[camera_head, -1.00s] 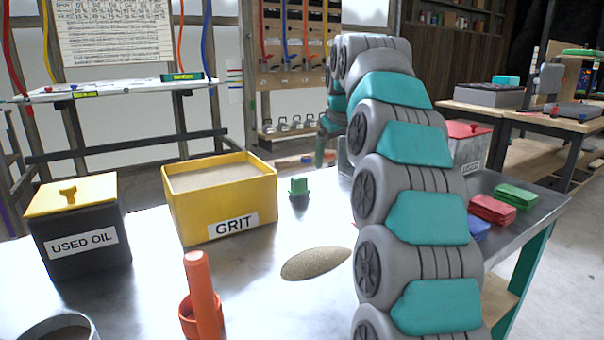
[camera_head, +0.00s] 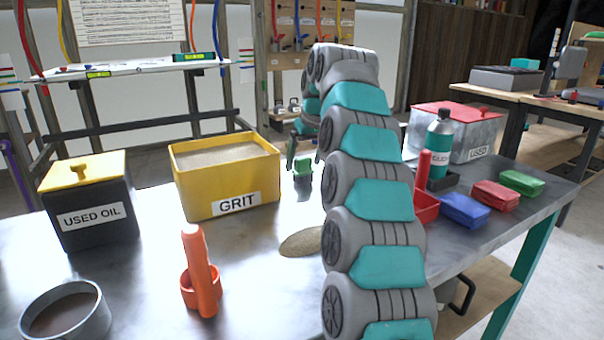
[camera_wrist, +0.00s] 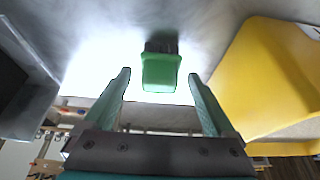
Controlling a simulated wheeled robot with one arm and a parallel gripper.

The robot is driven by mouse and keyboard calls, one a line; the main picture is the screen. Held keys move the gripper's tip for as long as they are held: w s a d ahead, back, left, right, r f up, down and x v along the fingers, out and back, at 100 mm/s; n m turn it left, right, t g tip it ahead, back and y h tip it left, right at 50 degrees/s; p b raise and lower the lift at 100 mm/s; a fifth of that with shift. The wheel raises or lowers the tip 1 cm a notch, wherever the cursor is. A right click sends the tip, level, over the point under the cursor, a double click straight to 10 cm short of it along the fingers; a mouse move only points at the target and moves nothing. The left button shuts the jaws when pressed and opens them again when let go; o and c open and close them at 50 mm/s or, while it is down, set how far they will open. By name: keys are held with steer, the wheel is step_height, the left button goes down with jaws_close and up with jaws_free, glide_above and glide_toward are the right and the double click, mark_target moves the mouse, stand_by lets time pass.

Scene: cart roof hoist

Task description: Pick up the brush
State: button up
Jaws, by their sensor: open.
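The brush, with a green block and dark bristles, stands on the metal bench just right of the yellow grit box. It shows in the head view (camera_head: 303,171) and, from above its green end, in the wrist view (camera_wrist: 160,72). My gripper (camera_wrist: 159,75) is open, with one finger on each side of the brush in the wrist view and a gap on both sides. In the head view my gripper (camera_head: 304,160) is beside and just above the brush, partly hidden by my arm. I cannot tell how far the fingers reach over it.
The yellow grit box (camera_head: 228,190) stands close left of the brush. A used oil box (camera_head: 90,215), an orange holder (camera_head: 200,280) and a round pan (camera_head: 65,315) are further left. A grit pile (camera_head: 300,243) lies in front. A bottle (camera_head: 439,150) and colored blocks are right.

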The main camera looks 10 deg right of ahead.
steer(key=shift+x, duration=0.9)
steer(key=shift+c, duration=0.3)
steer(key=c, duration=1.3)
steer(key=shift+r, duration=0.1)
